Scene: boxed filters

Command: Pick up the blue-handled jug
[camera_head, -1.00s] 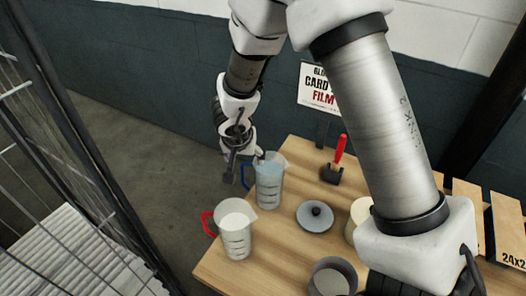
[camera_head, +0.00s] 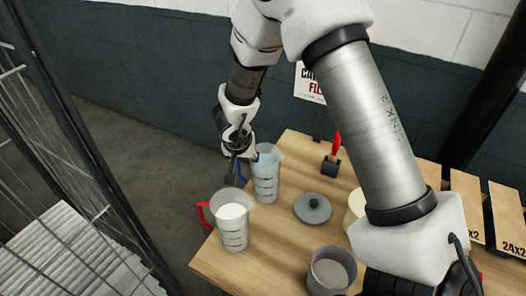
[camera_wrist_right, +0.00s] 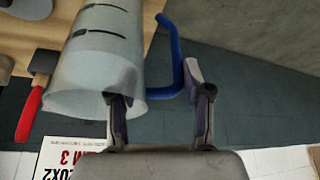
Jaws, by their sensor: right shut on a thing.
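The blue-handled jug (camera_head: 265,180) is a clear measuring jug with pale blue liquid, standing upright at the table's far left edge. My right gripper (camera_head: 236,168) is at its left side, by the handle, and partly hides the blue handle. In the right wrist view, the jug (camera_wrist_right: 95,62) shows at upper left, its blue handle (camera_wrist_right: 177,55) reaching down between the two fingers of the gripper (camera_wrist_right: 160,115). The gripper is shut on the handle, though the exact contact is hard to see. My left gripper is not in view.
A red-handled jug (camera_head: 233,228) with white contents stands close in front. A grey lid (camera_head: 312,208), an open grey pot (camera_head: 330,270), a cream container (camera_head: 356,205) and a red-handled tool (camera_head: 333,160) share the wooden table (camera_head: 275,245). A wire cage (camera_head: 50,150) stands left.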

